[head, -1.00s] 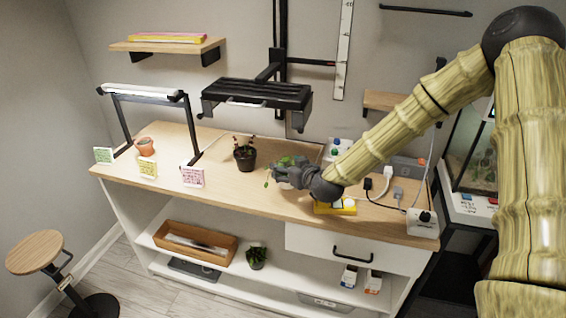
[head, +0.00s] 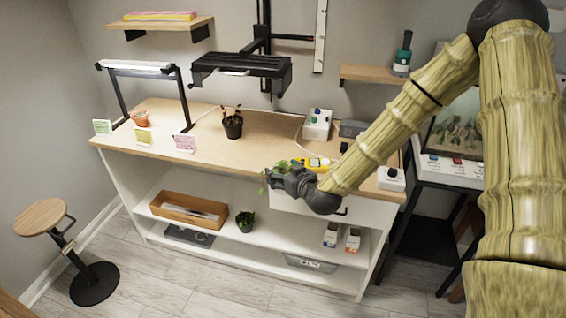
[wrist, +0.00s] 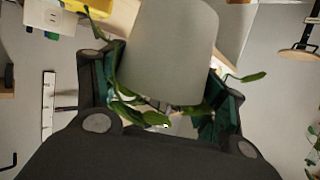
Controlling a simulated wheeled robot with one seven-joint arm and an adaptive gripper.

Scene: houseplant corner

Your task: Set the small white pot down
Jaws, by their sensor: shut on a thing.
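The small white pot (wrist: 172,45) fills the upper middle of the wrist view, with green trailing leaves (wrist: 140,115) around one end of it. My gripper (wrist: 170,95) is shut on it, one finger on each side. In the head view my gripper (head: 272,182) appears at the bench's front edge, in front of the drawer. Green leaves (head: 279,167) show there, while the pot itself is mostly hidden by the gripper.
The wooden bench top (head: 200,150) has free room at its middle. The lower shelf holds a wooden tray (head: 188,209) and another plant (head: 245,221).

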